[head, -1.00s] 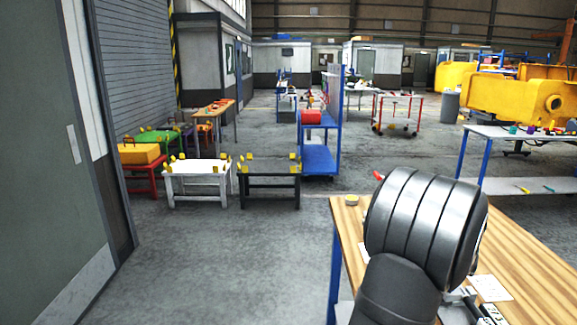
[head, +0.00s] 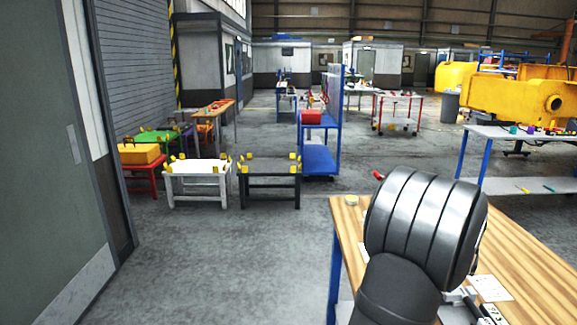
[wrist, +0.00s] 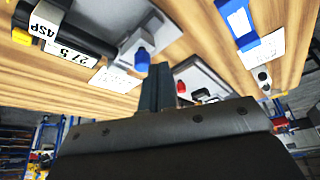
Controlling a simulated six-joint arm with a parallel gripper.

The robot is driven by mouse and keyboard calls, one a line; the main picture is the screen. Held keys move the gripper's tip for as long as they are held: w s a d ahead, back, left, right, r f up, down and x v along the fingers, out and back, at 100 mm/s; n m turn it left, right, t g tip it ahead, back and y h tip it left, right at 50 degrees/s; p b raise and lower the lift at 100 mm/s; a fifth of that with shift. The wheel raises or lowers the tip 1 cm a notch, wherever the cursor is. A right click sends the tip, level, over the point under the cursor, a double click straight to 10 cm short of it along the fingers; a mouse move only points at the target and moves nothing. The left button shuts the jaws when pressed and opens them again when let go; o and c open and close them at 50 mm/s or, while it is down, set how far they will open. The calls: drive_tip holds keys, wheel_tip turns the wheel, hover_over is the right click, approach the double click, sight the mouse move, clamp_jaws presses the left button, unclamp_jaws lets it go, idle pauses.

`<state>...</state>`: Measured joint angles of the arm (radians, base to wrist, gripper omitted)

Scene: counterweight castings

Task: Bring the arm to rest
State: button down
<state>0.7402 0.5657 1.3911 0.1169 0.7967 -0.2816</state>
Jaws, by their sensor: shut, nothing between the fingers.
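My arm rises as a large dark grey, ribbed link at the right of the head view, in front of a wooden workbench (head: 345,215). My gripper (wrist: 158,85) shows in the wrist view as dark fingers, shut together and empty. They point over the same wood-topped bench (wrist: 200,50), with no object between them. In the head view the gripper is hidden behind my arm.
On the bench in the wrist view lie a black part with a "27 5" label (wrist: 68,52), a blue-capped item (wrist: 142,60) and a blue clip-like piece (wrist: 248,40). White (head: 198,170) and black (head: 270,172) tables stand across open floor.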

wheel_tip(320, 180, down, 4)
drive_tip(key=shift+f, duration=0.15)
idle(0.4)
wheel_tip(320, 180, up, 7)
wheel_tip(320, 180, down, 8)
drive_tip(key=shift+r, duration=0.25)
drive_tip(key=shift+a+r, duration=0.35)
drive_tip(key=shift+a, duration=0.3)
drive_tip(key=shift+a+r, duration=0.35)
drive_tip(key=shift+a, duration=0.25)
wheel_tip(320, 180, up, 9)
drive_tip(key=shift+f, duration=0.15)
drive_tip(key=shift+d, duration=0.1)
idle(0.5)
